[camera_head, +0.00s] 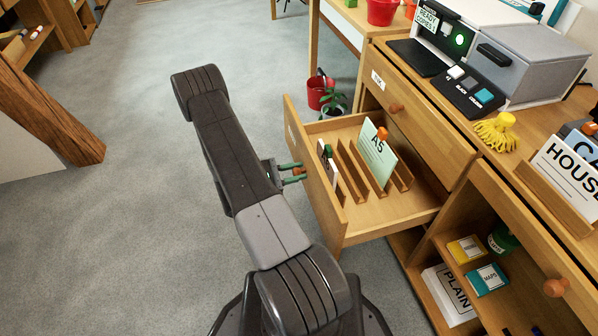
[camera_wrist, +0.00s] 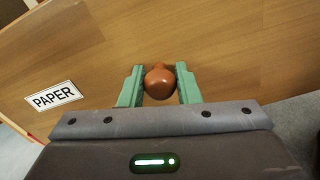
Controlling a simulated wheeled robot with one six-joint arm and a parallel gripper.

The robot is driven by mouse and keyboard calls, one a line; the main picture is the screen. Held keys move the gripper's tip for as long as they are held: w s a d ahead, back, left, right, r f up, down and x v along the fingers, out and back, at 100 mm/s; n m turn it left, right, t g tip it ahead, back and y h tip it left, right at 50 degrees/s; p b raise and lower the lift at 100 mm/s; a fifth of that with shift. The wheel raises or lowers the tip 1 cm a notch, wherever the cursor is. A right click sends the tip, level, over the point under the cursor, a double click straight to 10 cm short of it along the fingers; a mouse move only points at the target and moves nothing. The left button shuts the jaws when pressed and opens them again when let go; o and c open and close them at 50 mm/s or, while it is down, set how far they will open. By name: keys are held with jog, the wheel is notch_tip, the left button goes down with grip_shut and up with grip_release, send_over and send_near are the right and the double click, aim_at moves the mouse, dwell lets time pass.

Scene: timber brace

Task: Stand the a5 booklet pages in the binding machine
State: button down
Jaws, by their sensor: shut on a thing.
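The A5 pages (camera_head: 377,157), a pale green upright sheet marked "A5" with an orange tab, stand in a wooden slotted rack inside the pulled-out drawer (camera_head: 365,214). My gripper (camera_head: 296,174) is at the outer face of the drawer front. In the wrist view its green fingers are shut on the round orange-brown drawer knob (camera_wrist: 160,83), beside a "PAPER" label (camera_wrist: 54,96). The drawer stands well open. I cannot pick out a binding machine for certain in these views.
A copier (camera_head: 443,45) with a black and colour button panel (camera_head: 473,92) stands on the counter. A yellow tasselled object (camera_head: 495,132) and a "HOUSE" card (camera_head: 573,174) are nearby. A shut drawer (camera_head: 413,105) sits above the open one.

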jog(key=c, duration=1.1)
grip_release()
jog(key=p+v, duration=0.2)
jog(key=v, duration=1.1)
jog(key=shift+a, duration=0.35)
jog(key=shift+s, duration=0.1)
jog(key=b+x, duration=0.2)
jog(key=x, duration=1.2)
jog(key=shift+a, duration=0.1)
